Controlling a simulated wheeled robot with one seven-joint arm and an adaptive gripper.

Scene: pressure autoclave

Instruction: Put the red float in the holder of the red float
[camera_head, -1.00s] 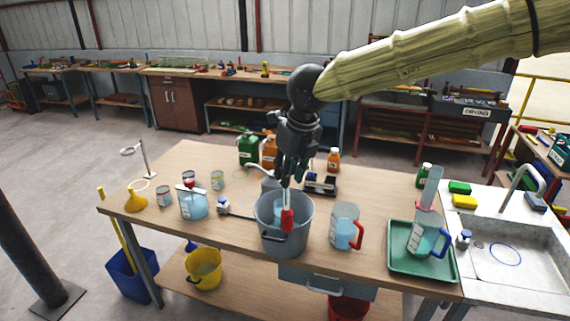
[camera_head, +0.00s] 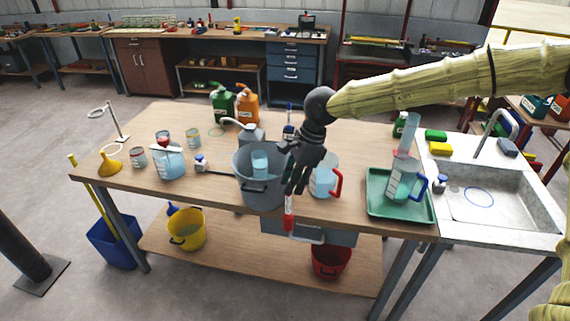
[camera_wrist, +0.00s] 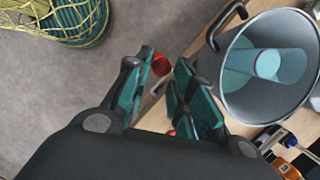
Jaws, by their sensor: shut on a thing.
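My gripper (camera_head: 292,188) points downward in front of the table's front edge, just right of the grey bucket. It is shut on the red float (camera_head: 289,221), which hangs below the fingers with a pale stem part above the red. In the wrist view the red end of the float (camera_wrist: 162,64) shows between the teal-padded fingers (camera_wrist: 160,88); the rest of it is hidden. I cannot tell for sure which thing is the holder of the red float. A beaker of blue liquid (camera_head: 170,166) on the left has a red-and-white piece at its top.
The grey bucket (camera_head: 242,189) holds a clear blue cylinder (camera_head: 260,165). A red-handled jug (camera_head: 322,183) stands close right of my gripper. A green tray (camera_head: 385,209) is further right. A drawer (camera_head: 338,236) lies under the table edge. A ring stand (camera_head: 122,133) is at left.

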